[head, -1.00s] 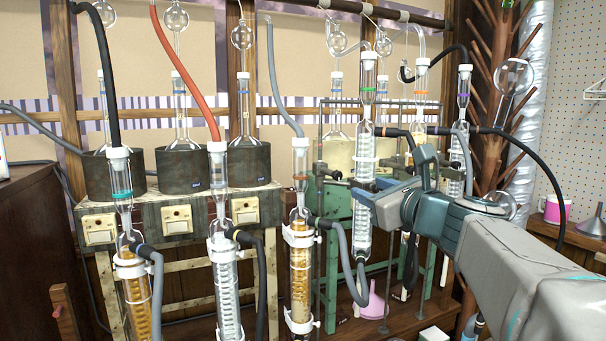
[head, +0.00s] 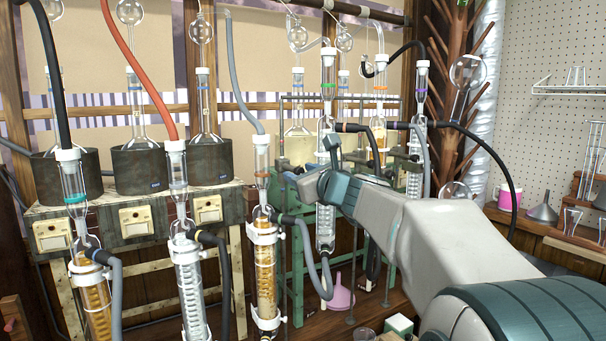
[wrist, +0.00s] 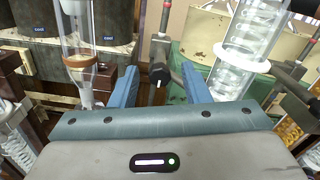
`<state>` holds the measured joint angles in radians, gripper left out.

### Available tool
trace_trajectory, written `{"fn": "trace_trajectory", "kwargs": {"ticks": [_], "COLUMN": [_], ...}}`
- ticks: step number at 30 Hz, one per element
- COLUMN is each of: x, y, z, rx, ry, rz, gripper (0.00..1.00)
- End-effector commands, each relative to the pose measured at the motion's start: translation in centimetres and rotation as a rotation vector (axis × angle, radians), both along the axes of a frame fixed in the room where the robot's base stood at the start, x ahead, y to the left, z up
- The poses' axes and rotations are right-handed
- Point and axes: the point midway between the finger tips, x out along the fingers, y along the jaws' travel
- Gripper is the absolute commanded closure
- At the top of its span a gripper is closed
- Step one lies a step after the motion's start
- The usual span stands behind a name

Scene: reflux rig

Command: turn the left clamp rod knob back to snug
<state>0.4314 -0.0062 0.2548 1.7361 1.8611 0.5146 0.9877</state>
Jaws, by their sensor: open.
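In the wrist view a black clamp knob (wrist: 159,75) with a small pale mark sits on a grey metal clamp by a vertical rod (wrist: 164,22). My gripper (wrist: 158,72) is open, its two blue fingers standing apart to the left and right of the knob. The knob shows in the gap, and I see no finger touching it; how deep it lies between them is hard to tell. In the head view my wrist (head: 325,186) is at the green frame, and the knob and fingertips cannot be made out there.
A glass tube with an orange-brown collar (wrist: 80,62) stands just left of my left finger. A coiled glass condenser (wrist: 243,50) with a white ring stands close on the right. The green frame (head: 297,265) is behind. Grey and black hoses hang close by, and a pink funnel (head: 341,297) is below.

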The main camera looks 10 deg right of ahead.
Motion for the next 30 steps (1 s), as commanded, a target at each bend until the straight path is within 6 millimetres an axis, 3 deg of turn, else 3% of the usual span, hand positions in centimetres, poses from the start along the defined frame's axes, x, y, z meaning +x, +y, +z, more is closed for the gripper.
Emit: {"fn": "trace_trajectory", "kwargs": {"ticks": [2,7,19,30], "x": [-0.02,-0.03,-0.04,-0.04], "y": [0.0,-0.01,0.0,0.01], "z": [0.0,-0.01,-0.23,-0.51], "rx": [0.0,0.0,-0.048,-0.303], "ry": [0.0,0.0,-0.016,-0.101], "rz": [0.0,0.0,0.0,-0.001], "gripper": [0.57,1.0,1.0,1.0]}}
